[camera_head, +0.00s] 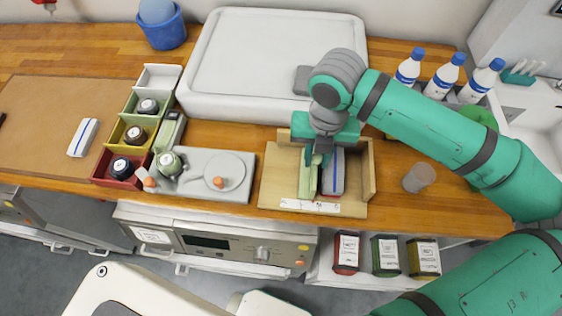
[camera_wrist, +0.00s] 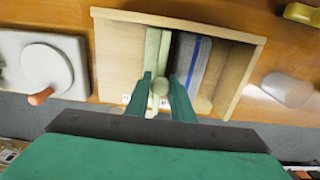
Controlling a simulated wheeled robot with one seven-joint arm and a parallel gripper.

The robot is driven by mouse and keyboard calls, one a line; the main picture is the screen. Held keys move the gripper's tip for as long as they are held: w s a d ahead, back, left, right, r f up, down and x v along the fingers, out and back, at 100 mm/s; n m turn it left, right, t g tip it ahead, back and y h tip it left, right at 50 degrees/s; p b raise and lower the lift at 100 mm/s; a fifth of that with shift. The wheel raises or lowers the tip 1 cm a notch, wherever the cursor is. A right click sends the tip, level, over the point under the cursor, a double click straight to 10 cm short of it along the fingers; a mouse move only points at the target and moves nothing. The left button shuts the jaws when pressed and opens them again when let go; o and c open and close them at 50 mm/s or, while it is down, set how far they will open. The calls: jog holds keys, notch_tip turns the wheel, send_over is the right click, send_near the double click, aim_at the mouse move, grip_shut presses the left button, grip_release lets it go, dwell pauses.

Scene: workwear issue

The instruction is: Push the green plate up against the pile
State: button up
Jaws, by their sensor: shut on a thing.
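A light wooden box (camera_head: 369,172) stands on the counter, and its walls also show in the wrist view (camera_wrist: 240,35). Inside, the light green plate (camera_head: 308,178) stands upright, left of the pile, a grey-white folded cloth with a blue stripe (camera_head: 338,172). In the wrist view a narrow dark gap shows between the green plate (camera_wrist: 152,52) and the pile (camera_wrist: 198,62). In the head view my gripper (camera_head: 319,158) partly hides plate and pile.
Left of the box is a grey scale (camera_head: 205,188) with a round pan. A grey cup (camera_head: 419,177) stands to the right. Behind is a large white tray (camera_head: 200,75). Several bottles (camera_head: 408,68) stand at the back right. Coloured bins (camera_head: 105,170) are at the left.

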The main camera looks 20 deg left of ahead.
jog(key=shift+w+d, duration=0.3)
jog(key=shift+d, duration=0.75)
jog(key=shift+w+d, duration=0.35)
jog(key=shift+d, duration=0.65)
jog(key=shift+w+d, duration=0.3)
jog(key=shift+d, duration=0.75)
jog(key=o, duration=0.6)
jog(key=shift+c, duration=0.2)
jog(key=shift+o, duration=0.2)
jog(key=shift+r, duration=0.1)
notch_tip(320, 180, up, 8)
